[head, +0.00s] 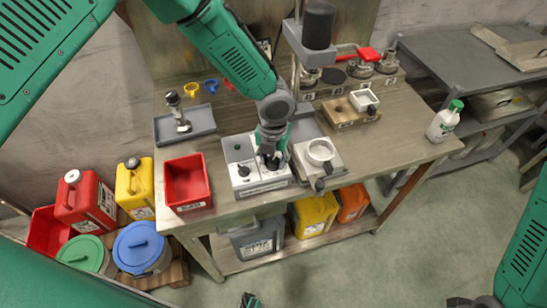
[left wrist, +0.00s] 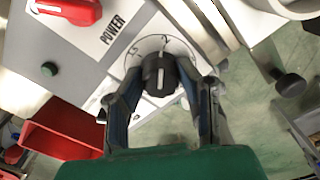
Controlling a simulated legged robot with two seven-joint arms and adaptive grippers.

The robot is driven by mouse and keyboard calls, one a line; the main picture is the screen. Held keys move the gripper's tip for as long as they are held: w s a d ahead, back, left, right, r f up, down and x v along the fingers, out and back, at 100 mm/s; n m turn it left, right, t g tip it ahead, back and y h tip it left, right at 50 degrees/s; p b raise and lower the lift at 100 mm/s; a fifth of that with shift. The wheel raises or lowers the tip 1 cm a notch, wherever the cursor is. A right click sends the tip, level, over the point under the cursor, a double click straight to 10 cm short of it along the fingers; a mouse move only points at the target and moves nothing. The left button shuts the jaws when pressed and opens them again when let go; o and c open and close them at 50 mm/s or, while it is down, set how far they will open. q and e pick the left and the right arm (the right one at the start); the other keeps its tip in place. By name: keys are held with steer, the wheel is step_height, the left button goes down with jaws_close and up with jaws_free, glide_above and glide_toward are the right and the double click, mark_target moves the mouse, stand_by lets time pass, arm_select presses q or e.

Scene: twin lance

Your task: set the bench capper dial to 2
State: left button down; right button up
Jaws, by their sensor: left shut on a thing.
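The bench capper (head: 245,184) is a pale grey panel unit on the workbench. Its dial (left wrist: 160,75) is a black knob with a white pointer line, on a round white scale. In the left wrist view a figure 2 sits just above the knob and another mark is up-left; the pointer line runs roughly up toward the 2. My left gripper (head: 270,158) is over the panel and hides the dial in the head view. In the left wrist view its fingers (left wrist: 160,98) are shut on the knob from both sides. My right gripper (head: 473,302) is low at right, cut by the frame edge.
A red switch (left wrist: 68,10) beside a POWER label and a dark button (left wrist: 48,69) are on the panel. A red bin (head: 187,183) stands left of the capper, a grey tray (head: 200,122) behind it. A white bottle (head: 444,122) stands at the bench's right; nearby bench top is clear.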

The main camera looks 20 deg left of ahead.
mark_target(274, 157)
arm_select(q)
steer(key=shift+w+r+m, duration=0.2)
steer(key=shift+w+m, duration=0.1)
steer(key=shift+m, duration=0.3)
steer(key=c, duration=1.3)
jaws_free()
steer(key=shift+o, duration=0.6)
steer(key=shift+f, duration=0.15)
steer(key=shift+s, duration=0.1)
steer(key=shift+r, duration=0.25)
step_height(274, 157, up, 11)
steer(key=shift+r, duration=0.2)
